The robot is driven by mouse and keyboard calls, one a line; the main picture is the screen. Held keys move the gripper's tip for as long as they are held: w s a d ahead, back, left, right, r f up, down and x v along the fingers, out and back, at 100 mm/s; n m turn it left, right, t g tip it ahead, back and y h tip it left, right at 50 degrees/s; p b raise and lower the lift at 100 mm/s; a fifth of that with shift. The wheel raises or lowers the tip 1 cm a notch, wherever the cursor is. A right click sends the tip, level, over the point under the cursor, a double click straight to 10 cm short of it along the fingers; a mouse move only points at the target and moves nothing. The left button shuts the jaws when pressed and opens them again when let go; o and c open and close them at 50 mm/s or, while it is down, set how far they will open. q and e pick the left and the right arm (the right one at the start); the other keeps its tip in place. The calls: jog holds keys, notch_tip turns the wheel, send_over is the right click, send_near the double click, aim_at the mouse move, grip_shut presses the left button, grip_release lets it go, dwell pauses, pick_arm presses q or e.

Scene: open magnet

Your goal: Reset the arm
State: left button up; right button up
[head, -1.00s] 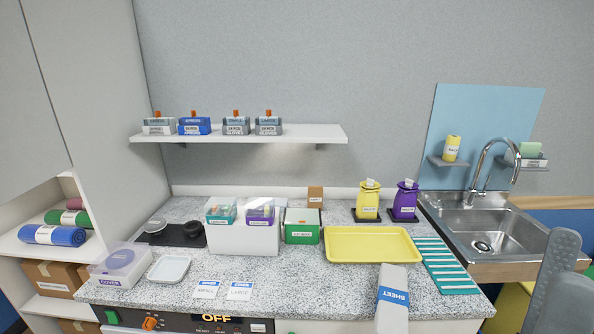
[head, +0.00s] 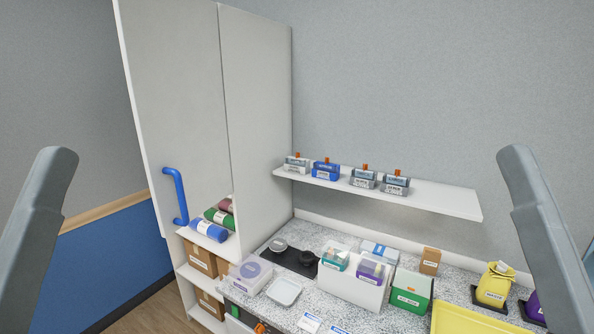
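A grey link of my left arm (head: 35,235) rises along the left edge of the head view. A matching link of my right arm (head: 548,235) rises along the right edge. Both links stand upright, tilted a little, with rounded top ends, one on each side of the picture. Neither gripper shows, so whether they are open or shut is hidden. No object is seen in contact with either link.
A tall white cabinet (head: 172,90) with a blue handle (head: 176,196) stands left of centre. A wall shelf (head: 440,200) carries several labelled boxes. The speckled counter (head: 325,305) holds a white bin (head: 350,291), a green box (head: 411,291) and a yellow tray (head: 460,320).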

notch_tip(320, 180, up, 23)
jog(key=p, duration=1.9)
jog(key=shift+y, duration=0.3)
